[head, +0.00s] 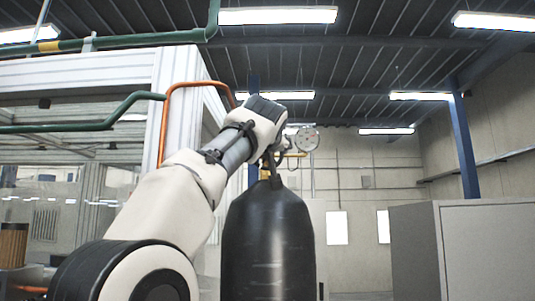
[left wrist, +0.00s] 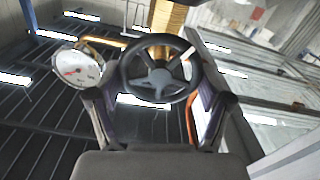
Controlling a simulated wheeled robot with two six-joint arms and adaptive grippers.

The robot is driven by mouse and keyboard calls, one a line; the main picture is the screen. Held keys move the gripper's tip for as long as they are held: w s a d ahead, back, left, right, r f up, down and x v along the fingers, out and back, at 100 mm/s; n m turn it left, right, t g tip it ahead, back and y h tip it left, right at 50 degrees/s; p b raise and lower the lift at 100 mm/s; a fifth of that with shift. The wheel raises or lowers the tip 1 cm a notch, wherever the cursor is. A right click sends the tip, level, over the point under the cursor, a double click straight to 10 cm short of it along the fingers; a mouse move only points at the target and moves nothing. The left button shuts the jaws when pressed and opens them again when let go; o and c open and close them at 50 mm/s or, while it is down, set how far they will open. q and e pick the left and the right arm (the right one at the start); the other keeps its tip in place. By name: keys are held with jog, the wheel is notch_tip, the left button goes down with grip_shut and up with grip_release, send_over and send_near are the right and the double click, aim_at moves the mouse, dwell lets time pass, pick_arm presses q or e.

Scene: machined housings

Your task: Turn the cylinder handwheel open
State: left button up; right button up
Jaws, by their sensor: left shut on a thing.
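The black gas cylinder (head: 268,245) stands upright in the middle of the head view. The dark round handwheel (left wrist: 160,76), with spokes and a hub, faces the camera in the left wrist view. My left gripper (head: 272,152) is at the top of the cylinder and hides the handwheel in the head view. In the left wrist view its two fingers (left wrist: 158,98) lie on either side of the wheel's rim and are shut on it. A round white gauge (head: 307,140) is beside the valve; it also shows in the left wrist view (left wrist: 77,70). My right gripper is not in view.
A light framed enclosure (head: 110,68) stands at the left, with an orange pipe (head: 163,125) and a green pipe (head: 140,97) near my left arm. A grey cabinet (head: 480,250) stands at the right. The space between cylinder and cabinet looks open.

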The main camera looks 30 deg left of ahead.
pick_arm(q)
jog(key=shift+f+n, duration=0.1)
jog(key=shift+n, duration=0.7)
jog(key=o, duration=1)
jog(key=shift+o, duration=0.4)
jog(key=shift+s, duration=0.1)
jog(key=shift+r, duration=0.2)
